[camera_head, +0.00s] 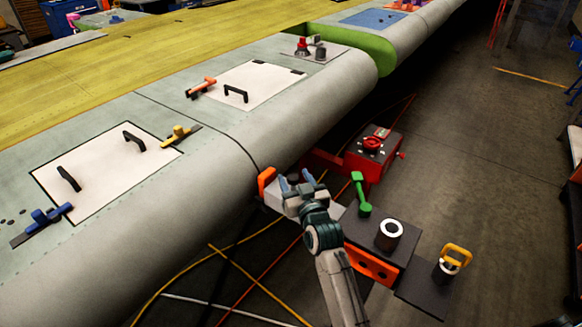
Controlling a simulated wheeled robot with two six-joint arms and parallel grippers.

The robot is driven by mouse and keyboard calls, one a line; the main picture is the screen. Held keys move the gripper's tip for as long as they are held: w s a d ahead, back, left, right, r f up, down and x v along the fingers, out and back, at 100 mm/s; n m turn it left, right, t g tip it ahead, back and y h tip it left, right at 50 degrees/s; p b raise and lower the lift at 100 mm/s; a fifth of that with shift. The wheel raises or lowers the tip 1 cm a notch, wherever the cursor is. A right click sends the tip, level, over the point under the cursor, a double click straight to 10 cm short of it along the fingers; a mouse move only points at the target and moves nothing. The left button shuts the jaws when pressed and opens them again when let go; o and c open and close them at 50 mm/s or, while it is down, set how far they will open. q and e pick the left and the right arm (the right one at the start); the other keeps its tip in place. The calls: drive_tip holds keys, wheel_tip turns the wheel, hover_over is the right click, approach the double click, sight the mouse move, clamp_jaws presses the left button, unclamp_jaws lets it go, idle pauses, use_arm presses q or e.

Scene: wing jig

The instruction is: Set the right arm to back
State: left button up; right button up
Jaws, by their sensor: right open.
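My right gripper (296,181) shows near the middle of the head view, its arm coming up from the bottom edge. Its jaws are open, with two bluish fingertips apart and nothing seen between them. It is beside the rounded grey edge of the wing (215,180), close to an orange part (266,180) at its left. I cannot tell whether they touch. My left gripper is not in view.
A red unit (373,148) stands behind. Cables cross the floor below the wing. Open floor (480,130) lies at the right.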

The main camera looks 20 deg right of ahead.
sight(291, 173)
drive_tip(key=shift+w+a+p, duration=0.1)
drive_tip(key=shift+w+p, duration=0.2)
drive_tip(key=shift+w, duration=1.35)
clamp_jaws()
drive_tip(key=shift+s+d+p, duration=0.6)
drive_tip(key=shift+s+d, duration=0.8)
drive_tip(key=shift+s, duration=0.3)
unclamp_jaws()
drive_tip(key=shift+w+a, duration=0.15)
